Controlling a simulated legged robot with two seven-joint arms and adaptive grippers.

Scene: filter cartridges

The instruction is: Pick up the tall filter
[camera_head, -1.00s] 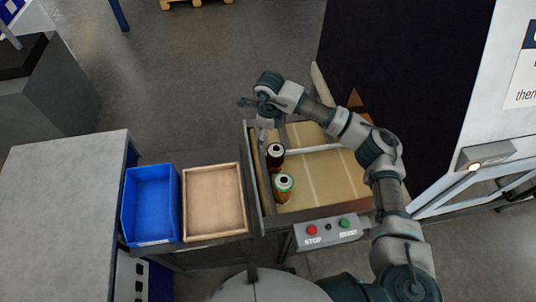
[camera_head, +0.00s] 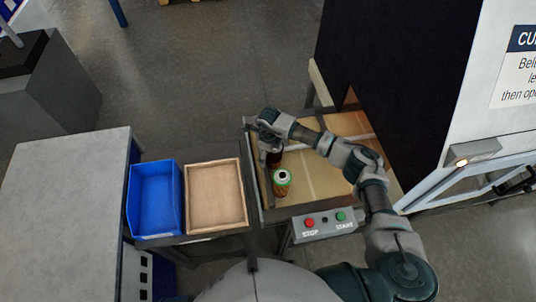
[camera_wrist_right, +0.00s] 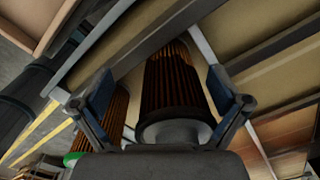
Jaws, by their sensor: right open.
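A dark-capped filter (camera_head: 275,159) stands on the tan belt near its left side, partly hidden by my right gripper (camera_head: 268,145) in the head view. In the right wrist view this brown pleated filter (camera_wrist_right: 174,82) shows between the two open fingers of the right gripper (camera_wrist_right: 160,85), with gaps at the sides. A second filter with a green ring (camera_head: 282,180) stands just in front of it; its pleated body (camera_wrist_right: 116,112) shows beyond the left finger in the wrist view. I cannot tell which filter is taller. My left gripper is out of view.
A blue bin (camera_head: 154,232) and a wooden tray (camera_head: 241,190) stand left of the belt (camera_head: 320,180). A control box (camera_head: 326,224) with red and green buttons is at its front. A dark machine housing (camera_head: 390,70) stands at the right. The belt's middle is clear.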

